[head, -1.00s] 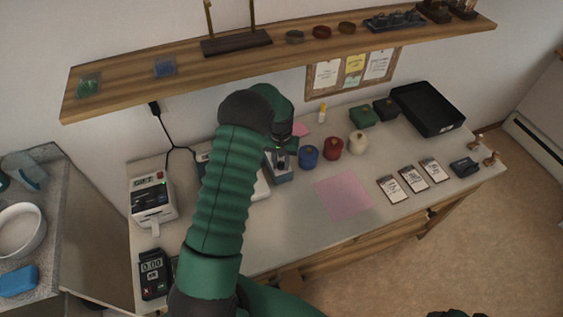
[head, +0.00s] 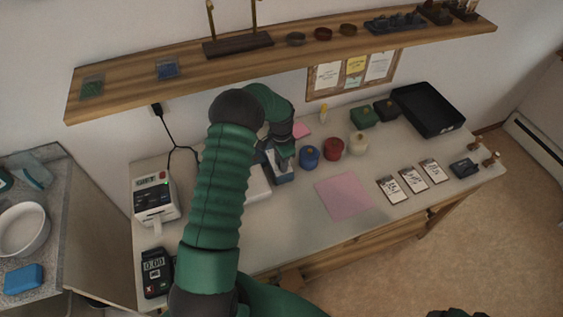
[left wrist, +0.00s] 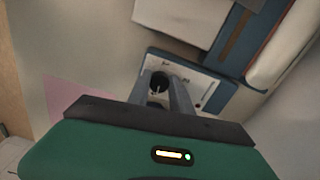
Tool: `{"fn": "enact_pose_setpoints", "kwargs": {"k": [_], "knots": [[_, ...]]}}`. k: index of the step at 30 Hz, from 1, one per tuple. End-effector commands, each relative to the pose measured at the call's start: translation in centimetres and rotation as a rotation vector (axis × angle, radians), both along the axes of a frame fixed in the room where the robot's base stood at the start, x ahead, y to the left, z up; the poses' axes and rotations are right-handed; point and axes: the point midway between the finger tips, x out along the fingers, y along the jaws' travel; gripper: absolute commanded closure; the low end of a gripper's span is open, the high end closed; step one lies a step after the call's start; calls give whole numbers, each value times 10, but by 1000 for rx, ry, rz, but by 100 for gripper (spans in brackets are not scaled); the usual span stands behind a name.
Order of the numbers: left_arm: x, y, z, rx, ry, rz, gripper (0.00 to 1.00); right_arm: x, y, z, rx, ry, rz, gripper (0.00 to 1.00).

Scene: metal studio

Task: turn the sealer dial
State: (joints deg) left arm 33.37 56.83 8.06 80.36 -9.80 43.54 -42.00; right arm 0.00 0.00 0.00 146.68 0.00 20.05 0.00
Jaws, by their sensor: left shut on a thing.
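The sealer shows in the head view as a white and blue device (head: 256,184) on the bench, partly hidden behind my left arm. In the left wrist view its control panel (left wrist: 208,88) is a pale plate with a blue edge, and its white and blue body lies above it. The dark round dial (left wrist: 158,82) sits on the panel between my fingers. My left gripper (left wrist: 165,88) is shut on the dial, one finger on each side. In the head view the left gripper (head: 284,158) reaches down onto the panel, and the dial is hidden there.
Blue (head: 309,156), red (head: 333,148) and white (head: 359,144) spools stand close to the right of the gripper. A pink sheet (head: 343,195) lies clear in front. A printer-like device (head: 154,197) stands at left. A wooden shelf (head: 190,72) overhangs the back.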

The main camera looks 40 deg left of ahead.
Motion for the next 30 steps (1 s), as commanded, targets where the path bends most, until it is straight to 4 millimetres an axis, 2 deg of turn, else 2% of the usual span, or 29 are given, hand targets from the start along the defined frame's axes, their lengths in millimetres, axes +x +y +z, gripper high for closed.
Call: {"fn": "enact_pose_setpoints", "kwargs": {"k": [1,9,25,26,30], "knots": [[5,2,4,6,-14,-24,100,0,0,1,0,0,0,22],[5,3,4,6,-14,-118,100,0,0,2,0,0,0,22],[5,3,4,7,-15,-142,100,0,0,3,0,0,0,22],[5,3,4,8,-15,-142,70,0,0,3,0,0,0,22],[4,2,3,5,-11,-141,52,0,0,3,0,0,0,22]]}}
